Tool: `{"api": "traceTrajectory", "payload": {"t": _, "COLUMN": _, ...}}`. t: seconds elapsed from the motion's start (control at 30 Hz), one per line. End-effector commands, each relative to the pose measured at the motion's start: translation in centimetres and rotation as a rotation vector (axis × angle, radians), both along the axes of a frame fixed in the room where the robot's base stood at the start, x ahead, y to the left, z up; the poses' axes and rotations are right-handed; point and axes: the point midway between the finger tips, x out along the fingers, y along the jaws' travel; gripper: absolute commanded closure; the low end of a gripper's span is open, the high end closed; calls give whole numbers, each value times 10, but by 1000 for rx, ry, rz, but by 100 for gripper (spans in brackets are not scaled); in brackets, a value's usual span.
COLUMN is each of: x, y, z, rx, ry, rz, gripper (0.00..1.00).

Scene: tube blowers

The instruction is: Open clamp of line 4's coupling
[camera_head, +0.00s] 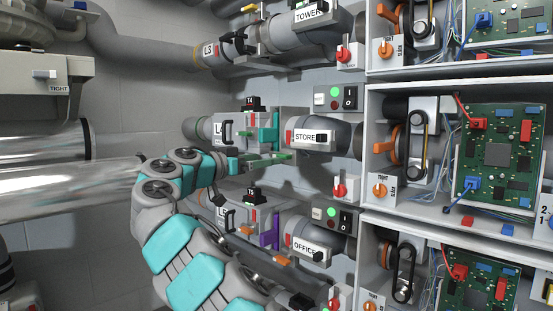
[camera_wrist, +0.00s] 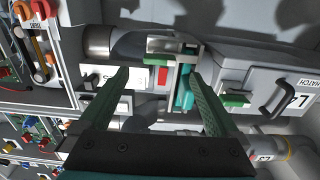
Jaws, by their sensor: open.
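Line 4's coupling (camera_head: 267,137) sits between the L4 pipe section and the STORE section, with a teal block and green parts. In the wrist view its teal block (camera_wrist: 184,92) shows beyond my fingers, with a green bar (camera_wrist: 190,48) above it and another green piece (camera_wrist: 236,100) to the right. I cannot tell which green part is the clamp's lever or how it stands. My gripper (camera_wrist: 160,76) is open, with two dark green fingers spread apart and nothing seen held between them.
Line 5's coupling (camera_head: 267,236), with a purple block, lies below, close to my arm. The L3 line (camera_head: 222,52) runs above. Open cabinets with circuit boards (camera_head: 497,145) stand at the right. A hatch with a black handle (camera_wrist: 277,98) lies beside the coupling.

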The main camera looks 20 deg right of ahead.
Motion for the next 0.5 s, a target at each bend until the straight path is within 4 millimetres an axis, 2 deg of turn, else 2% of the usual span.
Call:
{"api": "traceTrajectory", "payload": {"t": 0.3, "x": 16, "y": -45, "z": 0, "rx": 2, "ry": 3, "rz": -3, "gripper": 3}}
{"api": "traceTrajectory", "payload": {"t": 0.5, "x": 19, "y": -55, "z": -1, "rx": 1, "ry": 4, "rz": -2, "gripper": 3}}
